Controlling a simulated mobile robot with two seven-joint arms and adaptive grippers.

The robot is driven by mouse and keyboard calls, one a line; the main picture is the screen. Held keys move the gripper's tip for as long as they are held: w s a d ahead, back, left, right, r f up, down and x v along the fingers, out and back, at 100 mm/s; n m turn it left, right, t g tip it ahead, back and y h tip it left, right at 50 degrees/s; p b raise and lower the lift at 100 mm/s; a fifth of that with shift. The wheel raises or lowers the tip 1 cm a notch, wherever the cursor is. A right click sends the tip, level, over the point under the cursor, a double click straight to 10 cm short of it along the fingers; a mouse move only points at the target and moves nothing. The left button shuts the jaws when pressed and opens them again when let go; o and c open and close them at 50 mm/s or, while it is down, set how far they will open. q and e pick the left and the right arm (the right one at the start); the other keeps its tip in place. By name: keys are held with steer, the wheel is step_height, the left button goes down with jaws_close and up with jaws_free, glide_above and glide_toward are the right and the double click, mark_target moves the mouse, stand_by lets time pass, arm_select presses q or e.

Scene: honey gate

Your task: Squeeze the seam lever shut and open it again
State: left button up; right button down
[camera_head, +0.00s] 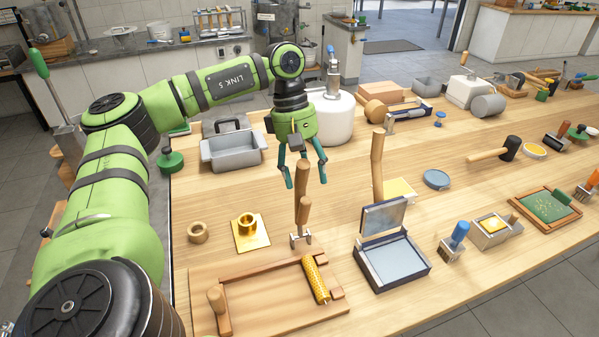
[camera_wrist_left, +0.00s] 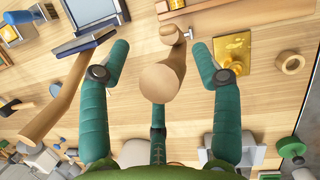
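What looks like the seam lever (camera_head: 302,208) stands upright on the table, with two wooden handles and a small metal foot. One handle is raised well above the other, and their ends look close together. My left gripper (camera_head: 305,181) hangs above it, pointing down, with its teal fingers apart on either side of the upper handle. In the left wrist view the round handle end (camera_wrist_left: 162,82) lies between the open fingers (camera_wrist_left: 160,50), with a gap on both sides. The second handle partly hides behind it. My right gripper is not in view.
A tall wooden handle (camera_head: 377,165) rises to the right of the gripper. A blue-lidded box (camera_head: 392,264) and a wooden tray with a yellow roller (camera_head: 316,279) lie in front. A grey bin (camera_head: 233,151) stands behind.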

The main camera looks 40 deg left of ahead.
arm_select(q)
steer(key=shift+r, duration=0.1)
steer(key=p+v, duration=0.5)
steer(key=v, duration=0.2)
stand_by(0.4)
stand_by(0.5)
